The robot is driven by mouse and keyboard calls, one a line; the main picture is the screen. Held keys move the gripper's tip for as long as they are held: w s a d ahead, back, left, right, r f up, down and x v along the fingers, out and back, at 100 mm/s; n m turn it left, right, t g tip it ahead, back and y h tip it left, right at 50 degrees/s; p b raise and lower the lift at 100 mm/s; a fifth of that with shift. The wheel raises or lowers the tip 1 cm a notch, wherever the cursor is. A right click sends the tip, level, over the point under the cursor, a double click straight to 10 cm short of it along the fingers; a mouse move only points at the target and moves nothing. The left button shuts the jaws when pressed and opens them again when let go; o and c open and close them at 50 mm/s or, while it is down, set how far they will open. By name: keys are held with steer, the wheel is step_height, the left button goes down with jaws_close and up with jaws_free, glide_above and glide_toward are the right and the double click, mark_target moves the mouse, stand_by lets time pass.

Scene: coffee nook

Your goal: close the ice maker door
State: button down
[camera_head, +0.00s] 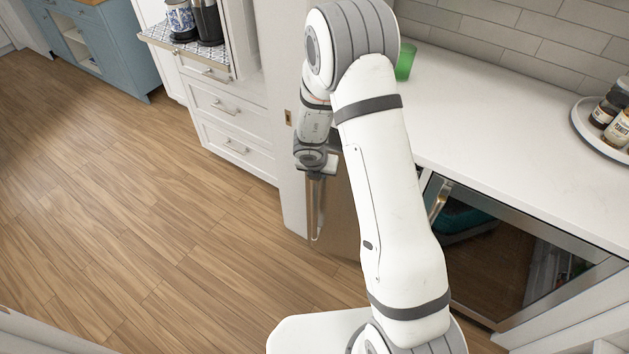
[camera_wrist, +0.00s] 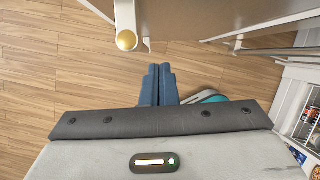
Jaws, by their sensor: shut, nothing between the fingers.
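The ice maker door appears to be the brushed steel panel (camera_head: 346,215) under the counter, partly hidden behind my arm. Its long vertical handle (camera_head: 316,212) hangs on the side facing the floor. How far the door stands open cannot be told from the head view. In the wrist view a brownish door panel (camera_wrist: 205,14) fills the top, and the handle's rounded end (camera_wrist: 126,40) is ahead and left of my fingers. My gripper (camera_wrist: 158,72) is shut and empty, its blue fingertips apart from the handle in the picture. In the head view my wrist covers the handle's upper end.
A glass-fronted appliance (camera_head: 525,265) is right of my arm under the white counter (camera_head: 480,120). A green cup (camera_head: 405,62) and a round tray (camera_head: 586,128) with bottles stand on the counter. White drawers (camera_head: 232,110) are to the left. The wooden floor (camera_head: 130,220) is clear.

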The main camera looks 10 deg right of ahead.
step_height(320, 180, down, 10)
steer(key=s+n+t+h+b, duration=0.1)
steer(key=s+n+h+b, duration=0.2)
steer(key=b, duration=0.8)
steer(key=n+t+h+b, duration=0.2)
steer(key=n+t+b, duration=1.05)
steer(key=b, duration=1.35)
glide_toward(308, 181)
steer(key=shift+n+g, duration=0.55)
steer(key=shift+n, duration=0.4)
steer(key=b+x, duration=0.1)
steer(key=x, duration=0.1)
steer(key=b+x, duration=0.1)
steer(key=x, duration=0.1)
steer(key=r+b+x, duration=0.1)
steer(key=x, duration=0.2)
steer(key=shift+a, duration=0.15)
steer(key=shift+f, duration=0.1)
